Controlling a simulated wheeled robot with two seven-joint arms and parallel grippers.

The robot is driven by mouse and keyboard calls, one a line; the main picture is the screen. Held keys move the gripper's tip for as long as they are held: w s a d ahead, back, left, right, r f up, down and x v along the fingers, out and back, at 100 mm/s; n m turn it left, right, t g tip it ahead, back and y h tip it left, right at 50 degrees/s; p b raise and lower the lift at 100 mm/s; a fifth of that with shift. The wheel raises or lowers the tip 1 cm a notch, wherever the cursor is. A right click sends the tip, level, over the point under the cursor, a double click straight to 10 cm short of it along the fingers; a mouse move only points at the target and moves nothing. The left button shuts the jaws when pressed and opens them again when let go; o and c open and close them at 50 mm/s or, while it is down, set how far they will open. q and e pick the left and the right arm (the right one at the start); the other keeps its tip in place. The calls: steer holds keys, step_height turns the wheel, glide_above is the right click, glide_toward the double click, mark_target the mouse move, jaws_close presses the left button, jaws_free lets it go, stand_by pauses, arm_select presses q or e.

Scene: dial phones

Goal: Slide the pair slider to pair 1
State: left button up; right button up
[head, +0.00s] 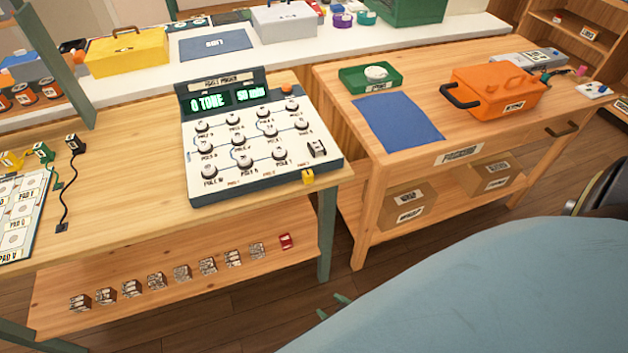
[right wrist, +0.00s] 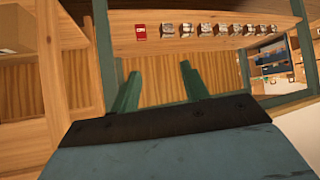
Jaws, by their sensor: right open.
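A pole finder device (head: 262,133) with a green-lit display stands on the left wooden table, with several white knobs on its sloped face. A small black-and-white part (head: 317,149) sits at the face's right side, and a small yellow part (head: 308,178) at its front right edge. I cannot tell which of them is the pair slider; the labels are too small to read. My right gripper (head: 332,306) is open and empty, low in front of the table, well apart from the device. Its two green fingers also show in the right wrist view (right wrist: 160,70). My left gripper is not in view.
A lower shelf (head: 180,290) holds several small blocks and a red one (head: 286,241). The right table holds an orange toolbox (head: 493,92), a blue mat (head: 397,122) and a green tray (head: 371,79). A table leg (head: 327,232) stands near my right gripper.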

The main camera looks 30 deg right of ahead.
steer(key=w+d+r+m+t+h, duration=0.1)
steer(key=w+r+t, duration=0.15)
steer(key=r, duration=0.35)
steer(key=w+d+r+m+t+h, duration=0.1)
steer(key=w+r+t, duration=0.1)
steer(key=w+r, duration=0.3)
steer(key=m+t+h, duration=0.2)
steer(key=t+h, duration=0.1)
glide_toward(309, 180)
steer(key=b+x, duration=0.2)
steer(key=x, duration=0.6)
steer(key=shift+w+d, duration=0.1)
steer(key=shift+w, duration=0.25)
steer(key=c, duration=0.9)
jaws_close()
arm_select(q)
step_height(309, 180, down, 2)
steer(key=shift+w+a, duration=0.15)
